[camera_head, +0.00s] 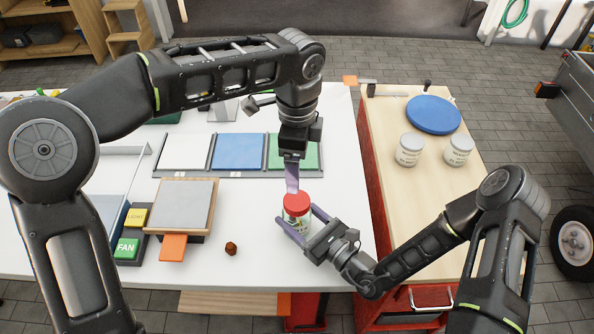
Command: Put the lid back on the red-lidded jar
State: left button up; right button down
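The jar (296,222) is a clear, labelled jar standing near the right edge of the white bench top. The red lid (297,203) is at its mouth and looks roughly level; I cannot tell whether it is seated. My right gripper (299,214) has a finger on each side of the jar body and appears shut on it. My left gripper (292,189) points down from above, its purple fingers seen edge-on with the tips at the lid's back edge. Whether they grip the lid is hidden.
A small brown nut-like piece (231,248) lies left of the jar. White, blue and green pads (238,152) lie behind, and FAN (127,248) and LIGHT (137,216) buttons stand left. Two white jars (410,149) and a blue disc (433,115) are on the wooden side bench.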

aim_at(307, 224)
jog(key=shift+c, duration=1.1)
grip_release()
jog(key=shift+b+v, duration=0.8)
jog(key=shift+v, duration=3.1)
